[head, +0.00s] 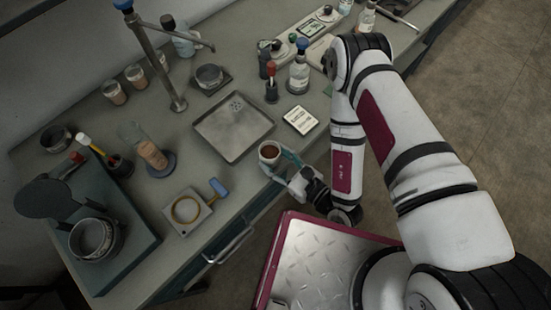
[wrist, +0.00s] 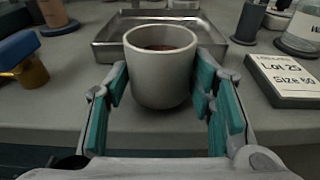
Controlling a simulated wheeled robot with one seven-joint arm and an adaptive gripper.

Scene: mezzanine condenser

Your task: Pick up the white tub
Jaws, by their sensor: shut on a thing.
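The white tub (wrist: 160,78) is a small, round, pale cup-like vessel with brown contents inside. It is upright between the teal finger pads of my gripper (wrist: 160,100), which is shut on it. In the head view the tub (head: 269,155) is at the bench's front edge, just in front of the metal tray, with my gripper (head: 283,165) reaching it from the front right. I cannot tell whether its base touches the bench top. Part of its sides is hidden by the finger pads.
A shallow metal tray (head: 233,126) lies just behind the tub. A labelled white block (head: 300,120) is to the right. Bottles (head: 299,70) stand farther back.

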